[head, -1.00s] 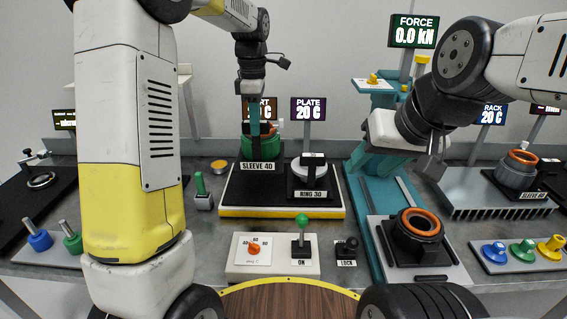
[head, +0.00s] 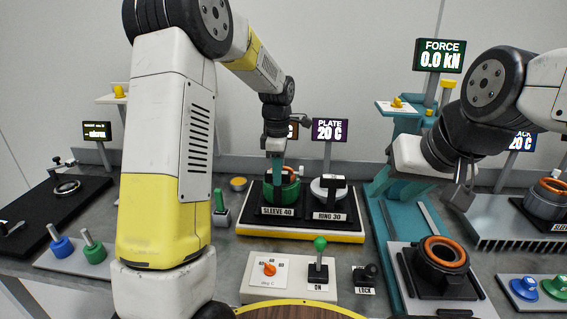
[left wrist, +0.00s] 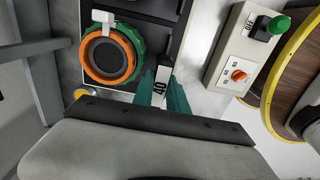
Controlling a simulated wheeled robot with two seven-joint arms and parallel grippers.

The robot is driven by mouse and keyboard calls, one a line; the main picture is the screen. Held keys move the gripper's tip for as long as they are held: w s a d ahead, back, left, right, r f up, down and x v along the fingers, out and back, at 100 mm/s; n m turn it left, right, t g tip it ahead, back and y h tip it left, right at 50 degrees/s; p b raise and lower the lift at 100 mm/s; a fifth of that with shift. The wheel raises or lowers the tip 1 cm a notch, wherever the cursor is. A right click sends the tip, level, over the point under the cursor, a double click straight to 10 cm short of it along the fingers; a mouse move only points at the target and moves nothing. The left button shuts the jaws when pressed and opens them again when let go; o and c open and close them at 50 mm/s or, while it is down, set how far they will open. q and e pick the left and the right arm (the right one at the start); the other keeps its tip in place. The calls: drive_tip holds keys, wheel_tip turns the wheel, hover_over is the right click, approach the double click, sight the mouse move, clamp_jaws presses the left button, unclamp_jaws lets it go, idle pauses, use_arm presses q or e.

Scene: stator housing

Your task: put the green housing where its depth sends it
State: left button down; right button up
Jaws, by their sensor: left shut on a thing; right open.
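The green housing (head: 284,192), with an orange winding inside, stands upright on the black-topped station behind the SLEEVE 40 label (head: 278,211). In the left wrist view the housing (left wrist: 138,42) shows from above, with a white block at its rim. My right gripper (head: 384,182) is open and empty above the teal press base.
A RING 30 place (head: 330,215) lies right of the housing. A control box (head: 291,277) with a green-knobbed lever stands in front. A grey-and-orange part (head: 443,252) sits in a black fixture at right. A finned rack (head: 505,235) is further right; a dark gauge bench (head: 45,205) is far left.

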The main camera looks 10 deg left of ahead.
use_arm(q)
drive_tip(key=c, duration=1.3)
unclamp_jaws()
wheel_tip(320, 180, up, 12)
drive_tip(key=s+a+r+m+t+h, duration=0.1)
drive_tip(key=s+a+r+m+t, duration=0.15)
drive_tip(key=s+r+m, duration=0.4)
drive_tip(key=s+f+m+t, duration=0.1)
drive_tip(key=s+m, duration=0.3)
drive_tip(key=s, duration=0.2)
drive_tip(key=s+a+f+m+t, duration=0.1)
drive_tip(key=s+m, duration=0.3)
drive_tip(key=s, duration=0.3)
drive_tip(key=s+a+f+m+t+h, duration=0.1)
drive_tip(key=s+f+m, duration=0.1)
drive_tip(key=s+m, duration=0.2)
drive_tip(key=shift+s+a+f+t, duration=0.1)
drive_tip(key=shift+s+t, duration=0.25)
drive_tip(key=shift+s, duration=0.9)
